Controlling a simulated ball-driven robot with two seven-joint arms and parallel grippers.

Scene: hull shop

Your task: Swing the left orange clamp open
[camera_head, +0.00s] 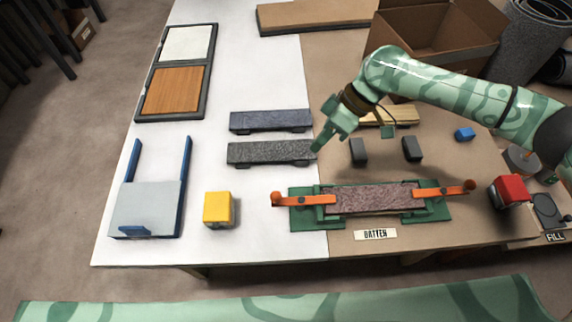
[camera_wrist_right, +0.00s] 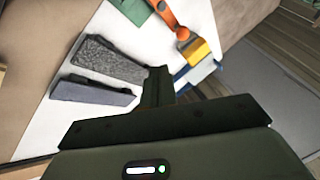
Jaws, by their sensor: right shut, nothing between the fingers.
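The left orange clamp (camera_head: 306,199) is a flat lever with a round knob at its left end. Its inner end lies over the left end of a speckled reddish batten (camera_head: 375,198) in a green fixture (camera_head: 302,220). The right orange clamp (camera_head: 440,191) lies over the batten's other end. My right gripper (camera_head: 318,147) is shut and empty, above and behind the left clamp, by the right end of a dark grey bar, apart from the clamp. In the right wrist view an orange clamp (camera_wrist_right: 168,14) shows beyond my shut fingers (camera_wrist_right: 158,78). My left gripper is out of view.
Two dark bars, one grey (camera_head: 265,153) and one bluish (camera_head: 265,121), lie behind the fixture. A yellow block (camera_head: 218,208) stands to the left, a red one (camera_head: 508,191) to the right. Small dark blocks (camera_head: 412,149) stand behind the batten. White table between yellow block and clamp is clear.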

